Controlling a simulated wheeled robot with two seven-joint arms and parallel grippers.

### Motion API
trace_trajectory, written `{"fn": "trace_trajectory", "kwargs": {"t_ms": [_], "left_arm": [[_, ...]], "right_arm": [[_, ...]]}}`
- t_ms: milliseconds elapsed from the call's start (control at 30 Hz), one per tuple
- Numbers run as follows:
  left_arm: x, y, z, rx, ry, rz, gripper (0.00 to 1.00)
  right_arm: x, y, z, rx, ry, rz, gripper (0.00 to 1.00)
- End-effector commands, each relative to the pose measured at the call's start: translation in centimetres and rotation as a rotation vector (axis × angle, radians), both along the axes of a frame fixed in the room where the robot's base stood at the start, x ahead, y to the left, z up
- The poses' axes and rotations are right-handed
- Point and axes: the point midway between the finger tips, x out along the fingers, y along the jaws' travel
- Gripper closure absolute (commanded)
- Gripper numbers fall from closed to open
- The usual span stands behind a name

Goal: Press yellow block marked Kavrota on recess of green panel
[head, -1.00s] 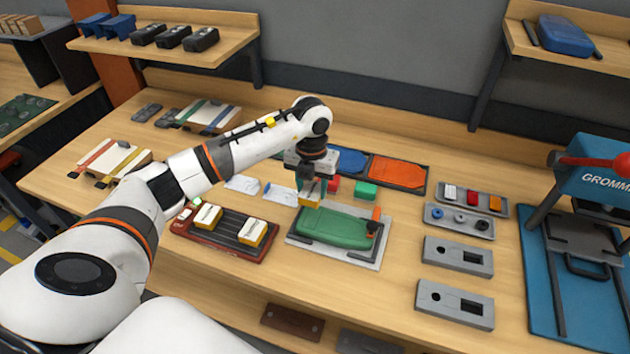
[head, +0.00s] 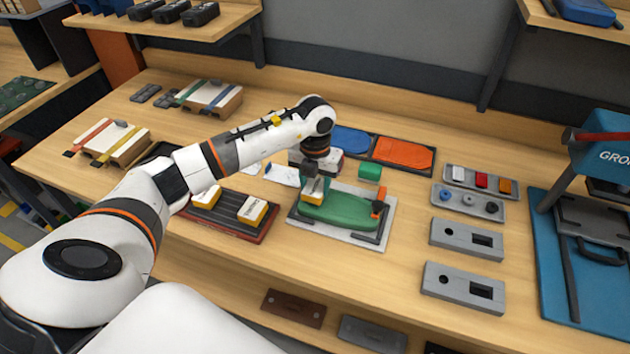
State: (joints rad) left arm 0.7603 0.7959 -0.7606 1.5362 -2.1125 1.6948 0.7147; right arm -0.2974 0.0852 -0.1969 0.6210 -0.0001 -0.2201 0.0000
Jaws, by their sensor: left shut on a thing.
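My left gripper (head: 313,186) is shut on a yellow block (head: 311,197) with a pale top. It holds the block at the left end of the green panel (head: 346,212). I cannot tell whether the block touches the panel, and its marking and the recess are hidden or too small to see. The panel lies in a grey fixture (head: 298,226) with dark brackets and an orange clamp (head: 378,207). Two similar yellow-and-white blocks, one on the left (head: 207,197) and one on the right (head: 252,210), sit in a dark red tray (head: 222,226). My right gripper is not in view.
Orange (head: 404,154) and blue (head: 350,141) panels lie at the back. Grey trays (head: 466,238) line the right, beside a blue press (head: 612,170). Bare table lies in front of the fixture.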

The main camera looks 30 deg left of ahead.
Motion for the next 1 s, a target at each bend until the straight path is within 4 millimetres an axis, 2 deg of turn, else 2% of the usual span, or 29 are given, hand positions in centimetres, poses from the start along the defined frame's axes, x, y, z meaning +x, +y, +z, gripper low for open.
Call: {"fn": "trace_trajectory", "kwargs": {"t_ms": [400, 1000], "left_arm": [[-0.01, 0.03, -0.02, 0.001, 0.0, 0.0, 0.74], [-0.02, 0.01, -0.19, 0.001, 0.0, 0.0, 0.74]], "right_arm": [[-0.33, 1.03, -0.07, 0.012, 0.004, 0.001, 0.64], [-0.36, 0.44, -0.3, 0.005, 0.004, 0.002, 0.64]]}}
